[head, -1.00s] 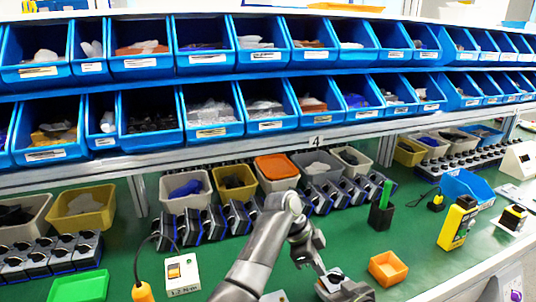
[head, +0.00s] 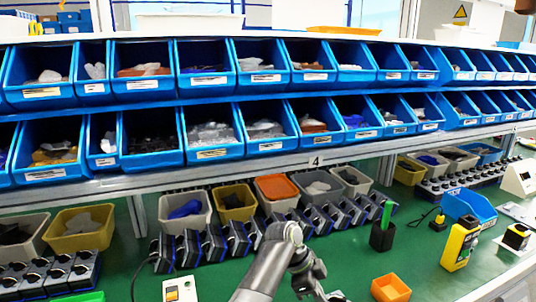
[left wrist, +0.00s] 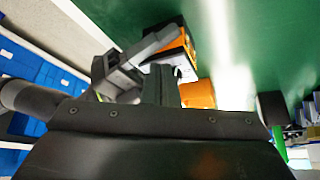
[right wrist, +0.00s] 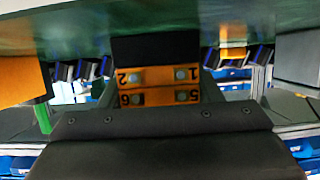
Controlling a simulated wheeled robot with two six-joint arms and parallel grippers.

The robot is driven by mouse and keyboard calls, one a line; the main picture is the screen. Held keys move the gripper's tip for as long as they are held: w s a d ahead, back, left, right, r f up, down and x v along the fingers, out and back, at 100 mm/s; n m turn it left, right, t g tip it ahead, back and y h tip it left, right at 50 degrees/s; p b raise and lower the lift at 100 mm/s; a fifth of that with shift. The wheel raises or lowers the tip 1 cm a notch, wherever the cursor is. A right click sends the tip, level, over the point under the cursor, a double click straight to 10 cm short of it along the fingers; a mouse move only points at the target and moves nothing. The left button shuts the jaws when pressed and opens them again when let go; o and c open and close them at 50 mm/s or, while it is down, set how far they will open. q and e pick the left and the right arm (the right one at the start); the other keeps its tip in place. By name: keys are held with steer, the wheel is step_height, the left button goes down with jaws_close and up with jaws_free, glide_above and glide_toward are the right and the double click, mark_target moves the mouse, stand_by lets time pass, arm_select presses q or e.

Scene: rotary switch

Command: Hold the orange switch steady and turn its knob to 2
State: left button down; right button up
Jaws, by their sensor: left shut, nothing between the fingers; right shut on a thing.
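The orange switch (left wrist: 176,42) shows in the left wrist view as an orange and black block with a pale face. My right gripper (left wrist: 145,55) is shut on it. In the right wrist view the switch (right wrist: 158,77) fills the middle, with numerals 1, 2, 5 and 6 on orange strips and a black part above. The knob's setting cannot be read. My left gripper (left wrist: 158,82) is shut and empty, its fingertips close to the switch; contact cannot be told. In the head view an arm reaches down at lower centre, and the switch is not clearly visible.
An orange tray (head: 390,288) sits on the green table near the lower edge. A black holder with a green stick (head: 383,232) and a yellow device (head: 459,244) stand to the right. Bins (head: 186,208) and rows of dark boxes line the back, under shelves of blue bins.

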arm_select(q)
steer(key=shift+w+d, duration=0.1)
steer(key=shift+d, duration=0.4)
stand_by(0.3)
steer(key=shift+w+a, duration=0.1)
steer(key=shift+w, duration=0.3)
stand_by(0.3)
steer(key=shift+w, duration=0.6)
steer(key=shift+w+d, duration=0.15)
steer(key=shift+d, duration=0.1)
steer(key=shift+w+a, duration=0.1)
